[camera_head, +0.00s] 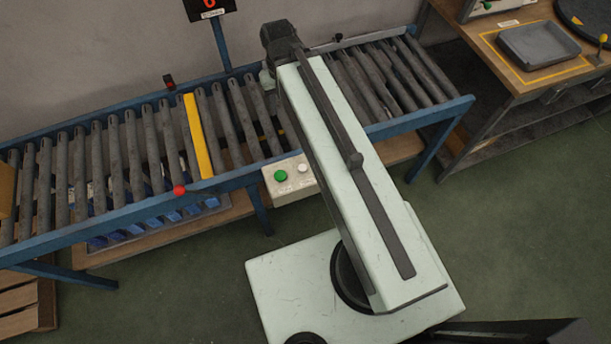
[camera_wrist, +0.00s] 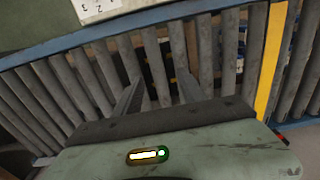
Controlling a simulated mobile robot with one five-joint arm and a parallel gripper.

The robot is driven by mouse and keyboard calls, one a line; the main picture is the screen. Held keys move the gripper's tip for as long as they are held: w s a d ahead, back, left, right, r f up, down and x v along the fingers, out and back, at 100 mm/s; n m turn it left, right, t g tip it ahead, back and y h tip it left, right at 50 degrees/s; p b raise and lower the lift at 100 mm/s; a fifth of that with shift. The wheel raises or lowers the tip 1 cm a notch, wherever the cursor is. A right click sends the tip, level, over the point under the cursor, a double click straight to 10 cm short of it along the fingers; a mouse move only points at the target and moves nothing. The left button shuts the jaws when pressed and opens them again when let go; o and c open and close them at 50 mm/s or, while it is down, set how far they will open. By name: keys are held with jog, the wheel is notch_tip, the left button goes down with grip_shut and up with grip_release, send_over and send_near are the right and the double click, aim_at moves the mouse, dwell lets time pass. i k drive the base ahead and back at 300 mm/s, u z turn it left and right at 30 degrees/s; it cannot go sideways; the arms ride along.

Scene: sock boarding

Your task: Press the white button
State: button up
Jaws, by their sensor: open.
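The white button (camera_head: 302,168) is a small round cap on a pale control box (camera_head: 290,191) at the conveyor's front edge, just left of my arm in the head view. A green button (camera_head: 281,176) sits to its left on the same box. In the wrist view, my gripper (camera_wrist: 158,92) has its two dark fingers apart, with nothing between them, over the grey rollers (camera_wrist: 208,60). My arm hides the fingers in the head view. The white button does not show in the wrist view.
The roller conveyor with its blue frame (camera_head: 120,224) runs across the scene, with a yellow strip (camera_head: 197,137) and a red ball-shaped knob (camera_head: 179,191). A grey tray (camera_head: 540,45) sits on a bench at right. A pale marked panel (camera_wrist: 97,8) shows at the wrist view's top.

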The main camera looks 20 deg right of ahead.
aim_at(303, 167)
jog(key=u, duration=0.4)
jog(key=k, duration=1.35)
jog(key=u, duration=0.55)
jog(key=i, duration=0.7)
jog(key=u, duration=0.35)
